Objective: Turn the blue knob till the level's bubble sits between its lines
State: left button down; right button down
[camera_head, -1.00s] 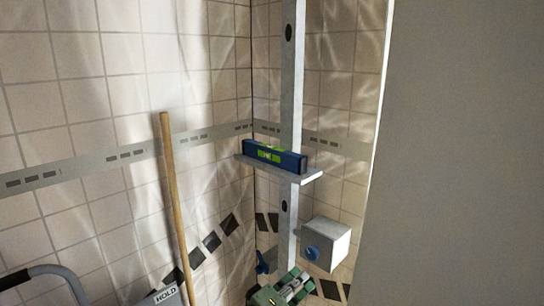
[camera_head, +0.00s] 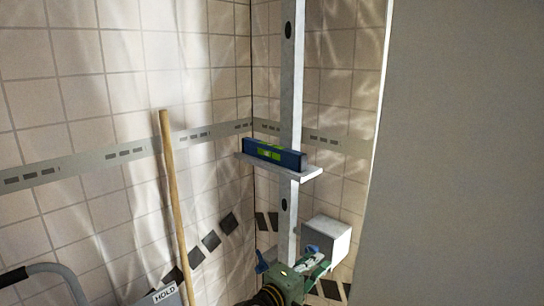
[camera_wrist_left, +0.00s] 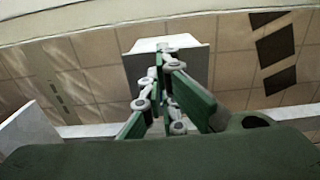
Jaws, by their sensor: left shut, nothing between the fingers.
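A blue level (camera_head: 270,152) with a yellow-green vial lies on a small white shelf (camera_head: 311,174) on the upright post. The vial is too small for me to tell where the bubble sits. A pale box (camera_head: 335,236) stands low at the right of the post, with a blue knob (camera_head: 311,249) on its front. My left gripper (camera_head: 318,262) is shut and empty, its tips in front of the knob and partly covering it. I cannot tell whether they touch. In the left wrist view the shut fingers (camera_wrist_left: 164,58) point at the box (camera_wrist_left: 199,68). The knob is hidden there.
Another blue part (camera_head: 262,264) sits low at the left of the post (camera_head: 291,80). A wooden pole (camera_head: 172,190) leans at the left, near a sign reading HOLD (camera_head: 164,295) and a dark tube frame (camera_head: 50,271). A grey panel (camera_head: 460,150) fills the right side.

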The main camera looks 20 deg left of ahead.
pick_arm(q)
jog(key=shift+w+r, duration=0.15)
jog(key=shift+r, duration=0.15)
jog(key=shift+r, duration=0.1)
jog(key=shift+a+r, duration=0.1)
dwell(0.5)
jog(key=shift+f, duration=0.35)
jog(key=shift+w+f+b, duration=0.1)
jog(key=shift+f+b, duration=0.45)
jog(key=shift+f, duration=0.05)
jog(key=shift+w+f, duration=0.25)
jog(key=shift+f, duration=0.05)
jog(key=shift+s+f, duration=0.1)
